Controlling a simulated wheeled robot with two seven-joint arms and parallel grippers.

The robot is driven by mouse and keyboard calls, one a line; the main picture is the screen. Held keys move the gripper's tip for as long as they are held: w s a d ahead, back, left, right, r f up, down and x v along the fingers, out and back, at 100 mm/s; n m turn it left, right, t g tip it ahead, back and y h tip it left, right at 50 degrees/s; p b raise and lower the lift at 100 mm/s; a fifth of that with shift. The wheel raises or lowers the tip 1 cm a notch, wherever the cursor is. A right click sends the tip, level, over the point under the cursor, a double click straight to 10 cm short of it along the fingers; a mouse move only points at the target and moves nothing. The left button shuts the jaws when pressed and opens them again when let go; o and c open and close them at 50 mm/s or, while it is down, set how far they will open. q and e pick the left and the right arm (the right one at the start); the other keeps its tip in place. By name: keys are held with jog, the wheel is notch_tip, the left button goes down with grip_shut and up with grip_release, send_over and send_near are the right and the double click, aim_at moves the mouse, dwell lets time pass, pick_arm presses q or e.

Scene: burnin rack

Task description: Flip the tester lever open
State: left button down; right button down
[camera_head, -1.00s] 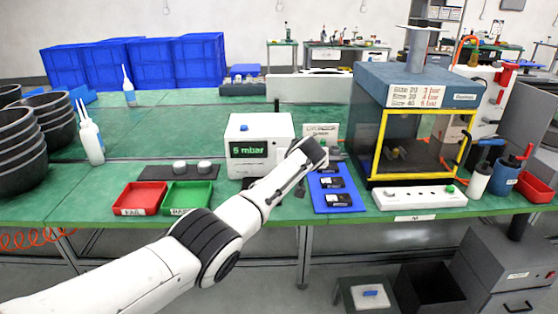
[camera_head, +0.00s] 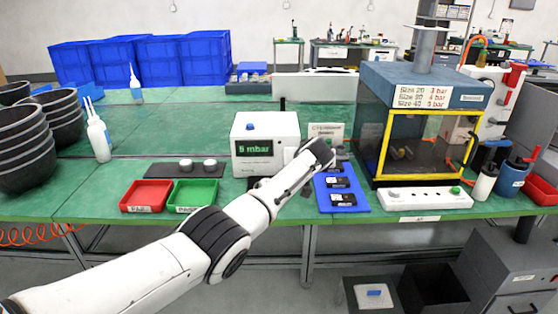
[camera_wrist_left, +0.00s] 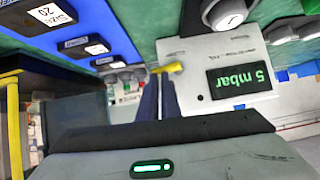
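The tester is a white box (camera_head: 262,122) with a green "5 mbar" display on the bench; in the left wrist view its panel (camera_wrist_left: 205,90) appears inverted. A yellow lever (camera_wrist_left: 172,68) shows beside that panel, across the tips of my left gripper's dark fingers (camera_wrist_left: 159,82). The fingers are close together, and the lever does not show clearly between them; whether they touch it I cannot tell. In the head view my left gripper (camera_head: 318,152) is at the tester's right side and hides the lever. My right gripper is not in view.
Red (camera_head: 146,195) and green (camera_head: 192,195) trays and a dark mat with two round pieces lie left of the tester. A blue tray (camera_head: 348,207) with dark blocks lies right, before a yellow-framed chamber (camera_head: 420,85). The green bench behind is mostly clear.

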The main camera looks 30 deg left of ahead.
pick_arm(q)
jog(key=shift+a+r, duration=0.1)
jog(key=shift+a, duration=0.25)
jog(key=a+r+p+v, duration=0.1)
jog(key=p+v, duration=0.3)
jog(key=v, duration=0.9)
jog(key=shift+w+a+r, duration=0.15)
jog(key=shift+w+r, duration=0.2)
jog(key=shift+r, duration=0.1)
jog(key=s+d+f+m+h, duration=0.25)
jog(key=s+f, duration=0.45)
jog(key=f, duration=0.5)
jog(key=s+d+f+m+h, duration=0.25)
jog(key=s+f, duration=0.45)
jog(key=f, duration=0.6)
jog(key=s+d+f+h, duration=0.1)
jog(key=s+f, duration=0.2)
jog(key=s, duration=0.6)
jog(key=s+d+f+m+h, duration=0.1)
jog(key=s+d+f, duration=0.1)
jog(key=s, duration=0.8)
jog(key=s+d+f+m+g+h, duration=0.1)
jog(key=s+f, duration=0.3)
jog(key=s, duration=0.5)
jog(key=shift+s+d, duration=0.35)
jog(key=shift+d, duration=0.05)
